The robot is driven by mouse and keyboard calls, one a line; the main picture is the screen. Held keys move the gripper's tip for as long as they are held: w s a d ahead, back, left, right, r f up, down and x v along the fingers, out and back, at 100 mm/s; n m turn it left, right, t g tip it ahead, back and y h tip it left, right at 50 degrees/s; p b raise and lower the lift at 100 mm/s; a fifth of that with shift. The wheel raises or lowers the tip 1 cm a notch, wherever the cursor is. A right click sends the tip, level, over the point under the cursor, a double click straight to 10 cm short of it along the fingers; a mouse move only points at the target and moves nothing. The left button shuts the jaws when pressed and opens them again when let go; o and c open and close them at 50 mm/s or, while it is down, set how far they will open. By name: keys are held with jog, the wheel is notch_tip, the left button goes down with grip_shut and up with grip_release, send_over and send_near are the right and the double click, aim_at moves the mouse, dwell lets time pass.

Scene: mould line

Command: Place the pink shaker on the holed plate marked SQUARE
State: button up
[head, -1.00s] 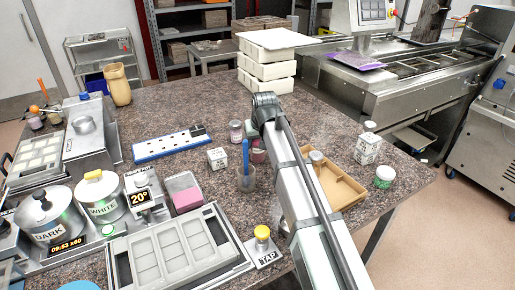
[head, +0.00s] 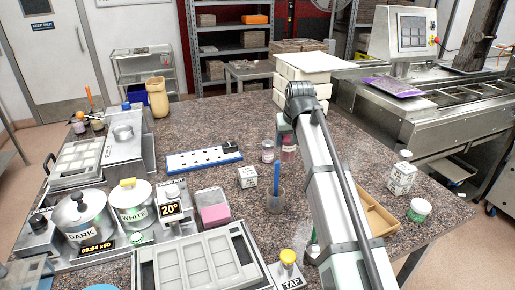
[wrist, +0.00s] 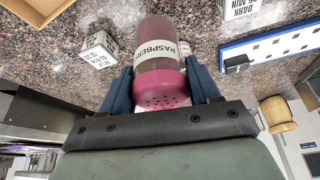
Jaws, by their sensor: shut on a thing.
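The pink shaker (wrist: 162,80) has a clear body, a RASPBERRY label and a pink cap with small holes. In the head view it (head: 289,152) shows beside my arm, near a small jar. My gripper (wrist: 163,90) is shut on it, with a blue finger on each side. In the head view the gripper is mostly hidden by my arm. I cannot read any SQUARE marking.
A small jar (head: 267,151) stands just left of the shaker. A printed white cube (head: 248,177) and a cup with a blue tool (head: 275,200) stand nearer. White stacked boxes (head: 303,75) stand behind. Counter between jar and plate is clear.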

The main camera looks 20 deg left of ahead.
jog(key=s+a+n+y, duration=0.1)
jog(key=s+a+n, duration=0.1)
jog(key=a, duration=1.2)
jog(key=s+a+n, duration=0.1)
jog(key=s+a, duration=0.1)
jog(key=a, duration=1.2)
jog(key=w+a+r+m, duration=0.2)
jog(key=w+a, duration=0.3)
jog(key=shift+d+f, duration=0.15)
jog(key=shift+f, duration=2.3)
jog(key=shift+d+f, duration=0.1)
jog(key=shift+f, duration=2.3)
jog(key=shift+f+h, duration=0.1)
jog(key=shift+h, duration=0.2)
jog(key=o, duration=1.1)
jog(key=shift+o, duration=0.2)
